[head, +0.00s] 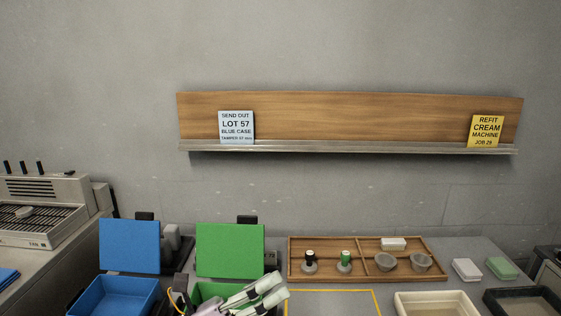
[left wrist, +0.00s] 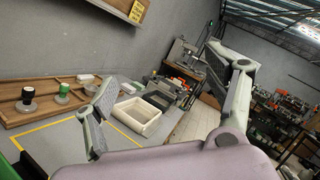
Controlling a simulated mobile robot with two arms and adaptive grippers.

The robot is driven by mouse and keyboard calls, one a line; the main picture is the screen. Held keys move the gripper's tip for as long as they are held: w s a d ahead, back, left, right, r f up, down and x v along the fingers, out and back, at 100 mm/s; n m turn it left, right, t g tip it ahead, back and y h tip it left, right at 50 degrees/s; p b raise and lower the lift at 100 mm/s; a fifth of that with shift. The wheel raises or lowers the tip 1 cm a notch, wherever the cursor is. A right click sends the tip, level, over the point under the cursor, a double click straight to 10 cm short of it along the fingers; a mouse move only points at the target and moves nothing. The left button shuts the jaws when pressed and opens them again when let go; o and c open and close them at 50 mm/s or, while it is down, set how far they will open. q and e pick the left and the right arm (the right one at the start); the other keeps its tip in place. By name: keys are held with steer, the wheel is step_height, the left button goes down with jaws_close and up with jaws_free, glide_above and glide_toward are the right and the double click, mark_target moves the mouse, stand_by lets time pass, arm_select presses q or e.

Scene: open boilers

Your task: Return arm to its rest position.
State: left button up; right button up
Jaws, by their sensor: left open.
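My left gripper (head: 270,288) is low in the head view, in front of the open green case (head: 230,250) and left of the yellow-outlined area. It is open, with nothing seen between its fingers. In the left wrist view the two fingers of my left gripper (left wrist: 160,68) stand wide apart, with the counter and room behind them. My right gripper is in neither view.
An open blue case (head: 130,246) stands left of the green one. A wooden tray (head: 363,278) holds tampers, grey cups and a white block. A cream bin (head: 400,297) and dark tray (head: 547,292) lie right. A wall shelf (head: 350,147) carries two cards.

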arm_select(q)
steer(key=w+a+f+n+t+y, duration=0.25)
steer(key=a+n+t+y, duration=0.85)
steer(key=n, duration=0.9)
steer(key=s+a+f+n+g+y, duration=0.3)
steer(key=a+f+n+y, duration=0.1)
steer(key=f+n, duration=0.25)
steer(key=s+a+f+n+g+y, duration=0.2)
steer(key=a+f+n+g+y, duration=0.25)
steer(key=f+n, duration=0.2)
steer(key=s+d+f+n+g, duration=0.1)
steer(key=s+f+n+g, duration=0.2)
steer(key=s+f+g, duration=0.55)
steer(key=s+f+n+g, duration=0.1)
steer(key=s+f+n, duration=0.35)
steer(key=s, duration=0.85)
step_height(320, 180, down, 29)
steer(key=s+m+g, duration=0.2)
steer(key=s, duration=0.1)
steer(key=s+a+f+g, duration=0.1)
steer(key=s+a+f, duration=0.1)
steer(key=s+f, duration=1.2)
steer(key=shift+s+a+f+h, duration=0.25)
steer(key=shift+s+a+h, duration=0.15)
steer(key=shift+s, duration=0.45)
steer(key=shift+c, duration=0.2)
